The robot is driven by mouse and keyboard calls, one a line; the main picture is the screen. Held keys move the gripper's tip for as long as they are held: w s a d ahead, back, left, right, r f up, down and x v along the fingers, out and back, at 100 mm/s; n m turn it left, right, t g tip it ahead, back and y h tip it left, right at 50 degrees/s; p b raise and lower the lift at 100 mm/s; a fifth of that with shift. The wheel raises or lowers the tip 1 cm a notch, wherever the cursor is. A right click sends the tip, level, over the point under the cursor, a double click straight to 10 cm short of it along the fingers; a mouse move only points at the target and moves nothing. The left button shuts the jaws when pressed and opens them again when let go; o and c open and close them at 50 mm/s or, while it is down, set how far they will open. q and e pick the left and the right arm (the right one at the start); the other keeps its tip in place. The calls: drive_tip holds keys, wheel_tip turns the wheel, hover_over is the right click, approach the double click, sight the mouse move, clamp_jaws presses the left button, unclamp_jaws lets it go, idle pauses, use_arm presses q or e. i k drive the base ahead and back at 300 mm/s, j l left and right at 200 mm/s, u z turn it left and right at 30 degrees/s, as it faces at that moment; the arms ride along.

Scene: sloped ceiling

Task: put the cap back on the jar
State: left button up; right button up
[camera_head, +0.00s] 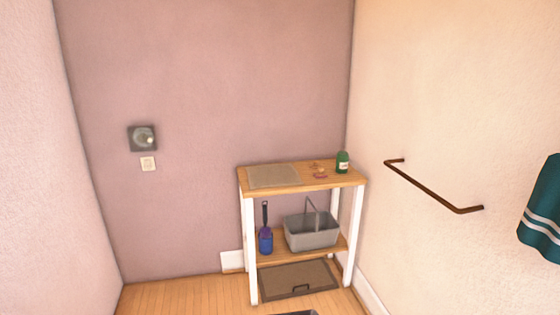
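A small green jar (342,163) with a pale label stands upright on the wooden top of a shelf stand (297,187), near its back right corner. A small flat pink-red item (320,176) lies on the top to the left of the jar. A small brown item (316,167) lies just behind it. Both are too small to tell whether either is the cap. The jar's top is too small to make out clearly. Neither of my grippers is in view.
A beige mat (273,176) covers the top's left part. The lower shelf holds a grey basket (311,230) and a blue container (265,240) with an upright handle. A brown rail (430,188) and a teal towel (542,212) are at right. Floor at left is clear.

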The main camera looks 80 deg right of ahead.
sight(342, 156)
drive_tip(key=z, duration=3.2)
drive_tip(key=i+j, duration=0.1)
drive_tip(key=i, duration=0.4)
drive_tip(key=i+z, duration=0.1)
drive_tip(key=i, duration=0.45)
drive_tip(key=i+j, duration=0.15)
drive_tip(key=i, duration=0.35)
drive_tip(key=i+j+z, duration=0.1)
drive_tip(key=i, duration=0.4)
drive_tip(key=i+j+z, duration=0.1)
drive_tip(key=i, duration=0.45)
drive_tip(key=i+j, duration=0.3)
drive_tip(key=i, duration=0.2)
